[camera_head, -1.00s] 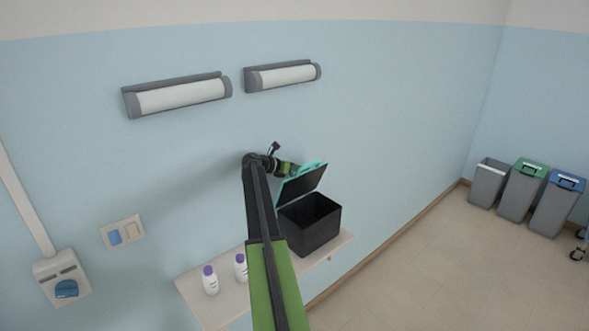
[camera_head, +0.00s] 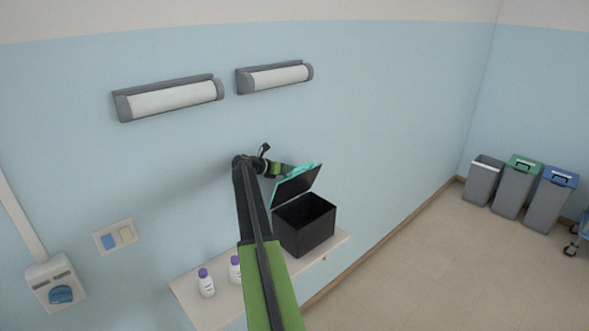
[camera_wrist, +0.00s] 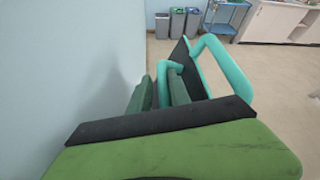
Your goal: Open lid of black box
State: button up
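The black box (camera_head: 304,226) stands on a wall shelf, and its dark inside shows from above. Its lid (camera_head: 294,187) is raised and tilted up at the back left side of the box. A teal handle (camera_head: 305,170) runs along the lid's upper edge. It also shows in the wrist view (camera_wrist: 224,68), with the dark lid panel beside it. My gripper (camera_head: 286,170) is at the left end of the handle. In the wrist view my green gripper fingers (camera_wrist: 160,92) lie on either side of a teal bar of the handle and appear closed on it.
Two white bottles with purple caps (camera_head: 206,283) (camera_head: 235,270) stand on the shelf (camera_head: 197,312) left of the box. The wall is close behind. Bins (camera_head: 516,187) and a blue cart (camera_head: 580,235) stand far right, with open floor between.

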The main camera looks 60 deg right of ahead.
jog(key=p+v, duration=0.3)
jog(key=v, duration=0.7)
jog(key=shift+a+r, duration=0.15)
jog(key=shift+a, duration=0.05)
